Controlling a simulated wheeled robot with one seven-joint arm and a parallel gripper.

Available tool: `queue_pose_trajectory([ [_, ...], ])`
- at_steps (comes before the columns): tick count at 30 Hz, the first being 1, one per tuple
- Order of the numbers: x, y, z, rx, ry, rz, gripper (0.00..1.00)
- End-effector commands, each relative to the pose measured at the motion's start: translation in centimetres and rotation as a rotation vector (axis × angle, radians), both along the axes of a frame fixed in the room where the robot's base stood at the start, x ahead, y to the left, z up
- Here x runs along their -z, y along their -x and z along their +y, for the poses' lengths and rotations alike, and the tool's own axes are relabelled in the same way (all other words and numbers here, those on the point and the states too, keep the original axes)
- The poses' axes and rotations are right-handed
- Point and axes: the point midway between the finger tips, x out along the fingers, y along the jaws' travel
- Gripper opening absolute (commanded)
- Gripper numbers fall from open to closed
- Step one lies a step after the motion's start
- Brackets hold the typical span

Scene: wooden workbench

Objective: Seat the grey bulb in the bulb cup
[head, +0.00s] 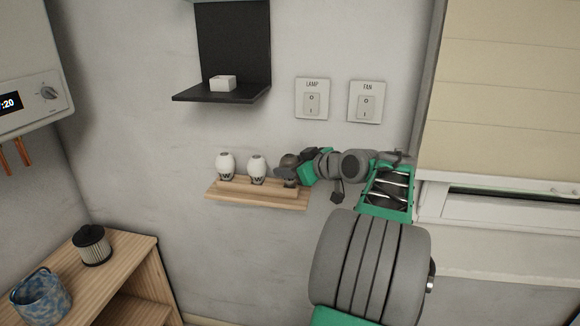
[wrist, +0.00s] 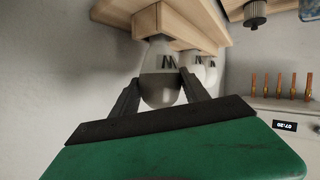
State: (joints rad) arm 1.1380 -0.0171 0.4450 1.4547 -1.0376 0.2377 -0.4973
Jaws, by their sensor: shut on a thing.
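The grey bulb (head: 289,160) is at the right end of a wooden rack (head: 240,188) on the wall, beside two white bulbs (head: 226,164) (head: 257,167). My gripper (head: 296,173) is shut on the grey bulb. In the wrist view, the two fingers of my gripper (wrist: 160,95) are on either side of the grey bulb (wrist: 161,88), and its narrow end meets the rack (wrist: 115,10). I cannot tell whether it is still seated there. A small white open holder (head: 222,83), perhaps the bulb cup, stands on the dark wall shelf.
The dark shelf (head: 255,93) hangs above the rack. LAMP (head: 312,98) and FAN (head: 366,101) switches are on the wall to its right. A black-and-white canister (head: 91,245) and a blue pot (head: 40,297) stand on wooden furniture at lower left. The wall between rack and shelf is clear.

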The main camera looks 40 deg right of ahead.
Motion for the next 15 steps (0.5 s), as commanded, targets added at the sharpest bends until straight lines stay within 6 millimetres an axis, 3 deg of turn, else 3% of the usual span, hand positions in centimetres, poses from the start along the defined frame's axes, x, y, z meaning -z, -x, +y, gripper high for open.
queue_pose_trajectory([
  [15,0.85,0.0,0.0,0.0,0.0,0.0,0.13],
])
